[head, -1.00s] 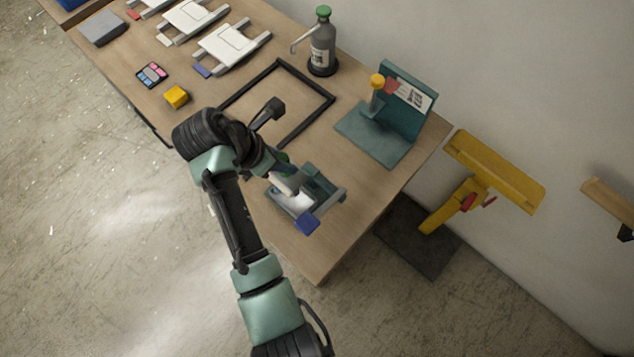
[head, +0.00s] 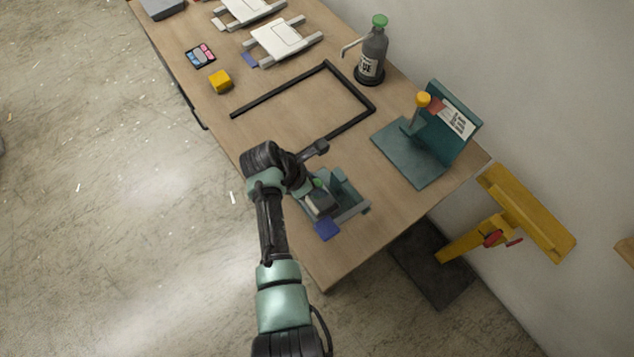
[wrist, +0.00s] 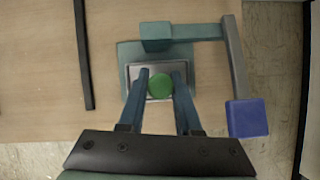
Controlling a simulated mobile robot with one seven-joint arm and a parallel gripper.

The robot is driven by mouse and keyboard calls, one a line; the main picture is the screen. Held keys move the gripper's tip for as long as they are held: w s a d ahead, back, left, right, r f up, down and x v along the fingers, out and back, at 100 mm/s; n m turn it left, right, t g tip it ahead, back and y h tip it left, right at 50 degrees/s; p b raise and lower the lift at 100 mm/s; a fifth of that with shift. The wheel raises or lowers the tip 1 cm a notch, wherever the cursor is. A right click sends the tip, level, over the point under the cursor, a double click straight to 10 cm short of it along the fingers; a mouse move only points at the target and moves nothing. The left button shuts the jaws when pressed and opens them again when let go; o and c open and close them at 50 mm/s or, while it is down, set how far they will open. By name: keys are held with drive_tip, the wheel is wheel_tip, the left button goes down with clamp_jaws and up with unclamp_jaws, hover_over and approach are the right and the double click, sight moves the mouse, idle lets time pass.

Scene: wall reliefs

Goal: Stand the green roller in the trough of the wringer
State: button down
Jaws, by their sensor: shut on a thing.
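The green roller (wrist: 160,87) shows in the wrist view as a round green end between the two fingers of my gripper (wrist: 160,76). My gripper is shut on it. The wringer (wrist: 128,54) is a teal frame with a grey trough (wrist: 155,68) behind the roller, and a side crank ending in a blue knob (wrist: 247,118). The roller's end appears over the trough; I cannot tell whether its bottom touches the trough. In the head view my arm partly hides the wringer (head: 350,208), and a bit of green roller (head: 318,183) shows beside my gripper.
The wringer stands near the table's front corner. A black frame (head: 350,126) lies behind it. A teal stand (head: 412,160) with a yellow-topped post is to its right, and a pump bottle (head: 371,55) is farther back. A yellow cube (head: 220,81) lies at left.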

drive_tip(key=shift+s+f+b, duration=0.25)
drive_tip(key=shift+f+b, duration=0.15)
drive_tip(key=shift+f, duration=0.3)
drive_tip(key=c, duration=1)
unclamp_jaws()
drive_tip(key=shift+c, duration=0.2)
drive_tip(key=o, duration=0.4)
drive_tip(key=shift+w+f, duration=0.1)
drive_tip(key=shift+w, duration=0.05)
drive_tip(key=shift+o, duration=0.2)
